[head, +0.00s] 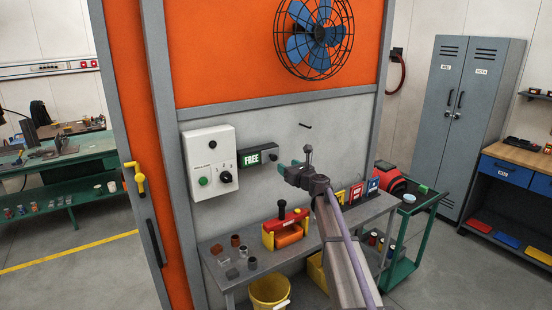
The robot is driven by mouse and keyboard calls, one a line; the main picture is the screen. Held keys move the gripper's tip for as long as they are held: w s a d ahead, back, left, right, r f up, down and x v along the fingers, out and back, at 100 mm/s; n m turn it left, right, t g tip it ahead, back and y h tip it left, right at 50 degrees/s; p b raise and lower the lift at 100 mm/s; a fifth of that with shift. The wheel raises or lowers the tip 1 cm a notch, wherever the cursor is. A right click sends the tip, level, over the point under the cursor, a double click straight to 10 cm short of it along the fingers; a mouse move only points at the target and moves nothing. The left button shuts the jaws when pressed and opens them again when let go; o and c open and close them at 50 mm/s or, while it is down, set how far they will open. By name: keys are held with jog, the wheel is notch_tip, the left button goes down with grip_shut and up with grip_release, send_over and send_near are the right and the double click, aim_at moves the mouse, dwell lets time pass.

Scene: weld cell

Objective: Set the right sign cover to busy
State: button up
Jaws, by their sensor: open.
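A dark sign box (258,149) is fixed to the grey wall panel, right of the white control box. Its face reads FREE (253,160) in pale letters on green. A small dark knob (274,157) shows at its right end. I see only this one sign. A separate cover cannot be made out for sure. My gripper (288,167) is open and appears empty, just right of and slightly below the sign. It overlaps nothing of the FREE lettering. Whether it touches the knob cannot be told.
The white control box (209,145) with buttons and a rotary switch is left of the sign. A dark peg (305,126) is above right. Below, a grey bench (225,280) holds a red and yellow toolbox (286,228), small parts and coloured boxes. A caged fan (314,36) hangs above.

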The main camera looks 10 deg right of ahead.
aim_at(275, 158)
jog(key=x, duration=1)
jog(key=shift+w+d, duration=0.1)
jog(key=shift+w+a, duration=0.15)
jog(key=shift+a, duration=0.05)
jog(key=shift+c, duration=0.4)
grip_shut()
